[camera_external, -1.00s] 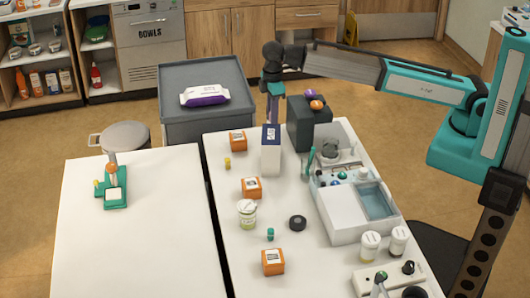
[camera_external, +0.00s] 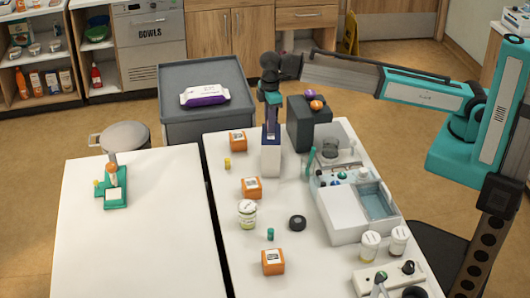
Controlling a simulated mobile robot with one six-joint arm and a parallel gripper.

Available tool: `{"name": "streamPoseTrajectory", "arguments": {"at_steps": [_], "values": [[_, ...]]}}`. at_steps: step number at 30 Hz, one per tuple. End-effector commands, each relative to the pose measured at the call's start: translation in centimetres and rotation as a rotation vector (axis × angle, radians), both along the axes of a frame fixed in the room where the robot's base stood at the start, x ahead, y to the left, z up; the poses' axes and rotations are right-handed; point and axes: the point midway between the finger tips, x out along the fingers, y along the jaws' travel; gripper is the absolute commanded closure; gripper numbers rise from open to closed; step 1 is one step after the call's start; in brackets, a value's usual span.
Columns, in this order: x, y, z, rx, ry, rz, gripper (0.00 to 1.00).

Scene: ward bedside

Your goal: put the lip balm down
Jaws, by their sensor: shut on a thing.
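My gripper (camera_external: 271,132) points down at the tall white box with a dark blue top (camera_external: 271,158), and its fingers overlap the box's top in this view. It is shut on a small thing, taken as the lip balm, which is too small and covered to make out. I cannot tell whether the gripper touches the box or is in front of it or above it.
Orange boxes (camera_external: 252,187), a small yellow cylinder (camera_external: 227,163), a white jar (camera_external: 247,214), a black round item (camera_external: 297,223) and a small teal cylinder (camera_external: 270,234) stand on the white table (camera_external: 222,240). A dark block (camera_external: 303,130) and a white tray unit (camera_external: 345,214) are to the right.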

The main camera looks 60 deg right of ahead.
Motion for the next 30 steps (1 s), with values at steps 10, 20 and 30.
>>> {"name": "streamPoseTrajectory", "arguments": {"at_steps": [10, 20, 30], "values": [[0.0, 0.0, -0.2, 0.000, 0.000, 0.000, 0.65], [0.0, 0.0, 0.4, 0.000, 0.000, 0.000, 0.65], [0.0, 0.0, 3.8, 0.000, 0.000, 0.000, 0.65]]}}
